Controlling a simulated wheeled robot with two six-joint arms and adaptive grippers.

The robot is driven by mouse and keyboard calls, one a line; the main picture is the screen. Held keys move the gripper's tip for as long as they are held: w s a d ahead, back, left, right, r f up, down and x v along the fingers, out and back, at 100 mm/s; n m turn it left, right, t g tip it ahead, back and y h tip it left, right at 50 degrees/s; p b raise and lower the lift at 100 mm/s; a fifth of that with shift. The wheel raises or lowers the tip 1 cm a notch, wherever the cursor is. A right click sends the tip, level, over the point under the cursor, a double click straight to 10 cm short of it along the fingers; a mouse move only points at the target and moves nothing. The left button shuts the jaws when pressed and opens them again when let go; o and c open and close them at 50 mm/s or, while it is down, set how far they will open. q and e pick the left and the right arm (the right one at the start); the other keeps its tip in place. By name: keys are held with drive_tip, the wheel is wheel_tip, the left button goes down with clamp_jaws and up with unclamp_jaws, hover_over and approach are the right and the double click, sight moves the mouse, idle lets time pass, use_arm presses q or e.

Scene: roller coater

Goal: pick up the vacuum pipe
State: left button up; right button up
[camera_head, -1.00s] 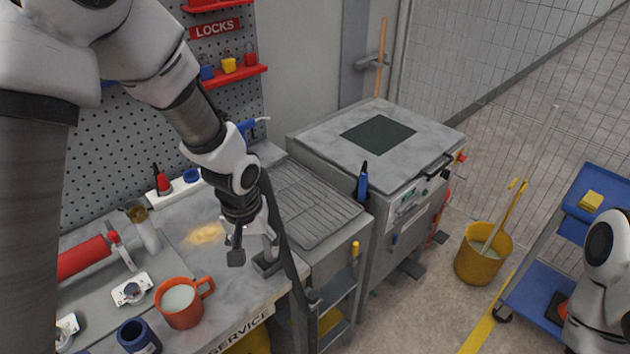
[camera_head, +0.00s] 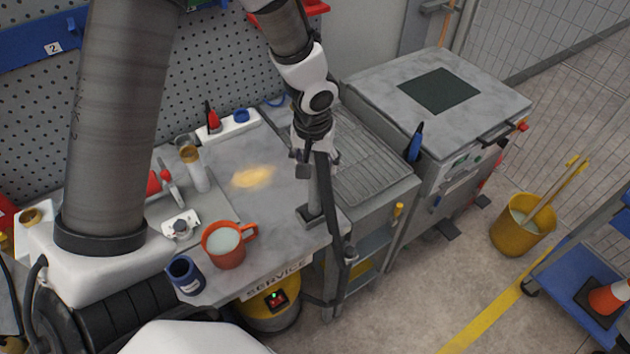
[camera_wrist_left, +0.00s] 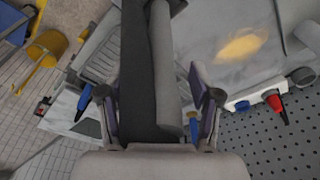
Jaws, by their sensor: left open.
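The vacuum pipe (camera_head: 318,190) is a slim grey tube standing roughly upright at the right end of the service bench, with a dark hose (camera_head: 340,250) hanging beside it over the bench edge. My left gripper (camera_head: 316,165) is open at the pipe's upper part. In the left wrist view the grey pipe (camera_wrist_left: 165,70) and the dark hose (camera_wrist_left: 136,60) run between the spread fingers of the left gripper (camera_wrist_left: 155,100). I cannot tell whether a finger touches either. My right gripper is out of view.
An orange mug (camera_head: 226,250) and a dark blue cup (camera_head: 185,275) stand on the bench (camera_head: 260,215). A yellow vacuum body (camera_head: 270,310) sits below. A grey machine (camera_head: 440,120) stands right of the bench, and a yellow bucket (camera_head: 520,225) on the open floor.

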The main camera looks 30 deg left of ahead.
use_arm(q)
drive_tip(key=shift+s+d+r, duration=0.15)
drive_tip(key=shift+s+d, duration=0.05)
drive_tip(key=c, duration=0.7)
clamp_jaws()
